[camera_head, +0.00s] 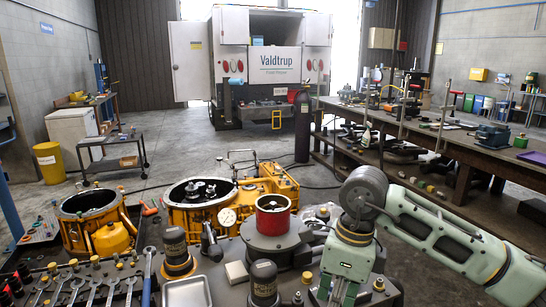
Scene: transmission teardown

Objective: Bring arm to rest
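My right arm, pale green with a dark grey joint, comes in from the right edge. It bends near the middle right and drops to the bottom edge. My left arm and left gripper are not in view. No object is visibly held by the part of the arm in frame. The arm stands in front of the near workbench, close to a dark grey round housing with a red ring (273,215).
Yellow transmission housings (205,205) (88,216) stand at centre and left. Wrenches (148,275), a metal tray (187,292) and dark cylindrical parts (264,280) fill the near bench. A long workbench (440,150) is at right. Open floor (205,140) lies before the van (268,55).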

